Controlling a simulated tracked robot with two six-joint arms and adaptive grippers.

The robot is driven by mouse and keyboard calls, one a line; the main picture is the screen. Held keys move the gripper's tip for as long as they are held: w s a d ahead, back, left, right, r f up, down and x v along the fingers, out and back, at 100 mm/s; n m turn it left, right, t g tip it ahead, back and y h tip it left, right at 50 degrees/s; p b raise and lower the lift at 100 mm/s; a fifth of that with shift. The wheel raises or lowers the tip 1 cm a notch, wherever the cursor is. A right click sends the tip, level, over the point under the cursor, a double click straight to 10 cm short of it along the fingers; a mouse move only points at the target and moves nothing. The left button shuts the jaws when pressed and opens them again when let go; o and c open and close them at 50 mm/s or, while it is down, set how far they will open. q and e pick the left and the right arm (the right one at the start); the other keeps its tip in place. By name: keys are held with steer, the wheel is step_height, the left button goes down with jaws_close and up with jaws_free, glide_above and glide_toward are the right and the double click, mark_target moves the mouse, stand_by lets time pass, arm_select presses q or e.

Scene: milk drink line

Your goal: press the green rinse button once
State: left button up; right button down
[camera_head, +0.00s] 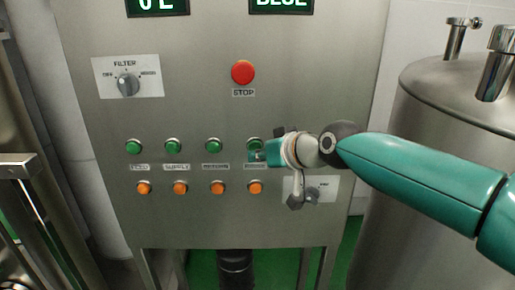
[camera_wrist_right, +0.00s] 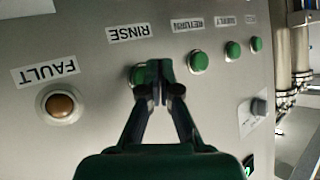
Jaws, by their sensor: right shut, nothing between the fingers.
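The green rinse button (camera_head: 255,144) is the rightmost of the upper row of green buttons on the steel panel. In the right wrist view the rinse button (camera_wrist_right: 137,75) sits below its upside-down RINSE label, partly hidden by my fingers. My right gripper (camera_head: 259,156) is shut and empty, with its fingertips at the lower edge of the button in the head view. In the wrist view the shut fingertips (camera_wrist_right: 159,82) overlap the button's right side. I cannot tell whether they touch it. My left gripper is not in view.
The green return button (camera_wrist_right: 198,62) is close to my fingertips. Orange lamps (camera_head: 218,188) run below the green row, and the fault lamp (camera_wrist_right: 60,104) is nearby. A red stop button (camera_head: 243,72) and filter knob (camera_head: 128,85) sit higher. A steel tank (camera_head: 420,130) stands right.

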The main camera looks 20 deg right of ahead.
steer(key=shift+w, duration=0.1)
stand_by(0.7)
steer(key=shift+w+d, duration=0.1)
steer(key=shift+w, duration=0.25)
steer(key=shift+w+d+r, duration=0.1)
steer(key=shift+w+d, duration=0.05)
steer(key=shift+w, duration=0.25)
stand_by(0.7)
stand_by(0.3)
steer(key=shift+s+a, duration=0.25)
steer(key=shift+s, duration=0.55)
steer(key=shift+s, duration=0.1)
steer(key=s, duration=0.2)
steer(key=s+a+b, duration=0.1)
steer(key=s, duration=0.1)
steer(key=shift+s+a, duration=0.2)
steer(key=shift+s, duration=0.1)
stand_by(0.5)
